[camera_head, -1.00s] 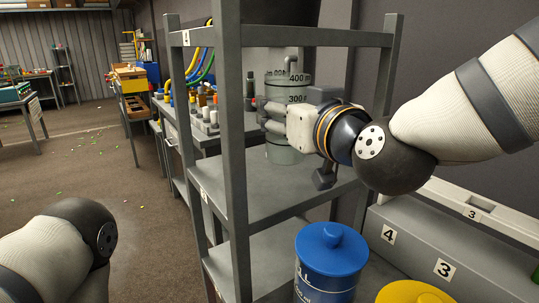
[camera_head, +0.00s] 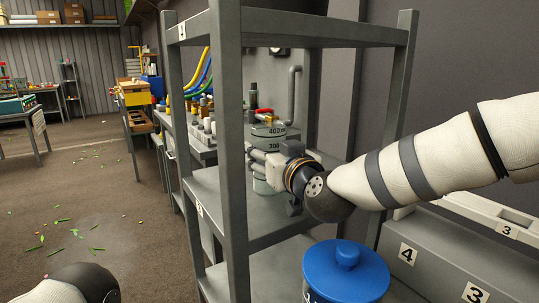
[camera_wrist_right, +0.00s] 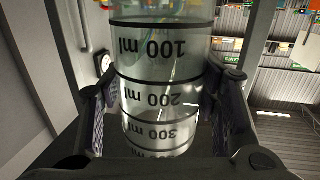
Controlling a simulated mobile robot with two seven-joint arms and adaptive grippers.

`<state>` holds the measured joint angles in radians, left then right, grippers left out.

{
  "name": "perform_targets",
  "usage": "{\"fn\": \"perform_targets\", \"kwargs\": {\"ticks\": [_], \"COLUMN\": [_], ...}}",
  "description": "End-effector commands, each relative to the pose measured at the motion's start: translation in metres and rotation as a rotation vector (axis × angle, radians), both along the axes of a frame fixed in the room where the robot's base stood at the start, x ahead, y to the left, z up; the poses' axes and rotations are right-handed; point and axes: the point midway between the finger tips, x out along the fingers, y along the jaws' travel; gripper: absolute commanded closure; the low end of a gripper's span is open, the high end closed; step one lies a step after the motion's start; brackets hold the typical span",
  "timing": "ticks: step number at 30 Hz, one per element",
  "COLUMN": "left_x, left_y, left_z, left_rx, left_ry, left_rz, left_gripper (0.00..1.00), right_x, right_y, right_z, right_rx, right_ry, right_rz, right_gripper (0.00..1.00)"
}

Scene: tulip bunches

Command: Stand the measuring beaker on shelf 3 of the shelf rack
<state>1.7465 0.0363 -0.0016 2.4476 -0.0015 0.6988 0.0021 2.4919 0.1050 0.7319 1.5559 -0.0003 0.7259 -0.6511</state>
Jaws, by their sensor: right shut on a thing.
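The measuring beaker (camera_head: 269,131) is a clear cylinder with black bands, 400 and 300 marks showing in the head view. It stands upright inside the grey shelf rack (camera_head: 232,120), over the middle visible shelf (camera_head: 262,214). I cannot tell whether its base touches that shelf. My right gripper (camera_head: 258,163) is shut around the beaker's side. In the right wrist view, the beaker (camera_wrist_right: 160,75) sits between the two dark fingers of my right gripper (camera_wrist_right: 165,110). My left gripper is out of view; only part of my left arm shows.
Rack posts stand close to the beaker and gripper. A blue-lidded canister (camera_head: 345,268) stands in front of the rack at lower right. A grey box marked 4 and 3 (camera_head: 440,255) lies to the right. A cluttered workbench (camera_head: 203,150) is behind the rack.

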Motion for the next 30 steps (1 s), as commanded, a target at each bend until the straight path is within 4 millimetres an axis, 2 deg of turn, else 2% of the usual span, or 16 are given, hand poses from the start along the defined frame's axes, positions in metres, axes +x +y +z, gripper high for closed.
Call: {"fn": "perform_targets", "kwargs": {"ticks": [10,11,13,21,24,30], "left_x": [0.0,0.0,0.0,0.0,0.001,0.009], "left_y": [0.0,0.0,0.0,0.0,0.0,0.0], "left_z": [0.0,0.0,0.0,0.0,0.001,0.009], "left_rx": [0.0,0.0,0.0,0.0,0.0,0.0], "left_ry": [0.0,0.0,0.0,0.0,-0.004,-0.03], "left_rz": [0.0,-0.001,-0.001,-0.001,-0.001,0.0], "left_gripper": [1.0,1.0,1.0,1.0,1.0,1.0], "right_x": [0.0,0.0,0.0,0.0,-0.002,-0.041], "right_y": [0.0,0.0,0.0,0.0,-0.001,-0.019], "right_z": [-0.002,-0.002,-0.002,-0.001,0.004,0.01], "right_rx": [0.001,0.001,0.001,0.001,0.002,0.0], "right_ry": [-0.005,-0.005,-0.005,-0.005,-0.006,-0.008], "right_rz": [-0.001,-0.001,-0.001,-0.001,-0.001,-0.001], "right_gripper": [0.84,0.4,0.24,0.24,0.24,0.24]}}
